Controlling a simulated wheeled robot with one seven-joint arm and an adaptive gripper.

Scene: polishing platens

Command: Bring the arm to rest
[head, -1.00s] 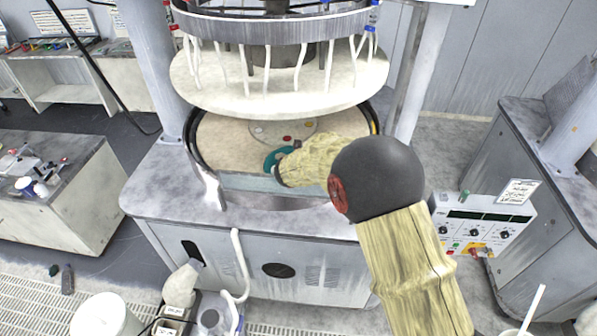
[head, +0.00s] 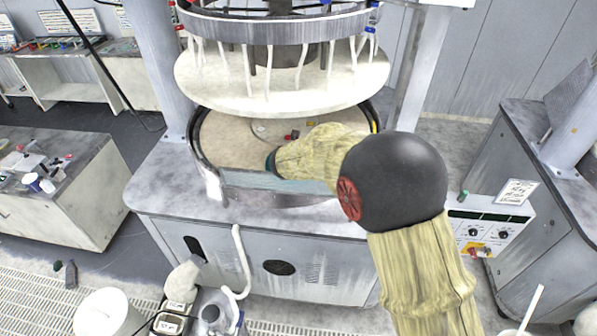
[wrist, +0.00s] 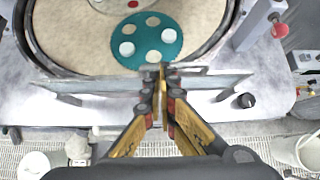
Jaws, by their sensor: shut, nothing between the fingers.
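My arm, in a yellowish sleeve with a black ball joint, reaches from the lower right toward the polishing machine in the head view. My gripper (wrist: 163,72) is shut and empty in the wrist view, its fingertips at the near edge of a teal disc. In the head view the sleeved arm largely hides the gripper. The teal disc (wrist: 147,47) lies on the beige platen (wrist: 68,42) and bears several pale round pieces. Only a sliver of teal shows beside the sleeve in the head view. I cannot tell whether the fingertips touch the disc.
A round upper plate (head: 280,85) with white hoses hangs above the platen, between two grey columns. A clear panel (wrist: 215,82) stands along the platen's near side. A control box (head: 490,228) is at right. A white bucket (head: 105,313) stands at lower left.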

